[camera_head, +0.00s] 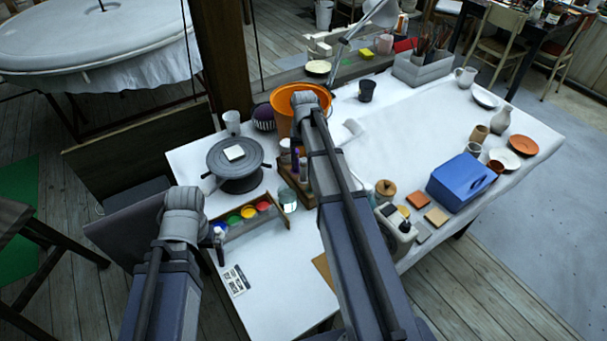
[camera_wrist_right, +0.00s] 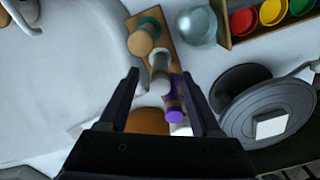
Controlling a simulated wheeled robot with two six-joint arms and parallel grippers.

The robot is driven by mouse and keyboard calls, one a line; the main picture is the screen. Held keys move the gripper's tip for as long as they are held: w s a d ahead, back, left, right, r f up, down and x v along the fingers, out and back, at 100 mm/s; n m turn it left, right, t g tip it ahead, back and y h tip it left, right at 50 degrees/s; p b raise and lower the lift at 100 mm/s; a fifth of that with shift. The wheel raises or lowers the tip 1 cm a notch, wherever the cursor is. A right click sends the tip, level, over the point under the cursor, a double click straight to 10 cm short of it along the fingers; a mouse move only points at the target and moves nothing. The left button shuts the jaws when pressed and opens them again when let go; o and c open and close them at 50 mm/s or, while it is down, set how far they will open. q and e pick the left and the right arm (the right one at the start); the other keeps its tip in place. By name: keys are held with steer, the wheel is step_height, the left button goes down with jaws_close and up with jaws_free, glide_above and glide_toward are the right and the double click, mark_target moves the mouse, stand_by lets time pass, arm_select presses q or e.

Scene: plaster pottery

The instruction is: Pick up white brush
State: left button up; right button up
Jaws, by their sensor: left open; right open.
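I cannot single out the white brush for certain. A white-topped upright item (camera_wrist_right: 160,75) stands in a wooden rack (camera_wrist_right: 150,22) between teal-topped and purple-capped items in the right wrist view; it may be the brush or a bottle. My right gripper (camera_wrist_right: 159,72) is open, its two dark fingers apart on either side of this row, with nothing held. In the head view its wrist hides part of the rack (camera_head: 290,190) and the orange bucket. My left gripper (camera_head: 184,198) is at the lower left in the head view, beside the table; its fingers are barely visible.
A grey turntable (camera_head: 238,160) with a white block stands left of the rack. A paint tray (camera_head: 245,213) and a glass jar (camera_head: 287,199) are in front. An orange bucket (camera_head: 287,92) is behind. A blue box (camera_head: 462,183) and pottery stand on the right.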

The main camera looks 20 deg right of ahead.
mark_target(304, 171)
step_height(304, 171, down, 5)
steer(key=b, duration=0.5)
steer(key=shift+w+f, duration=0.15)
jaws_close()
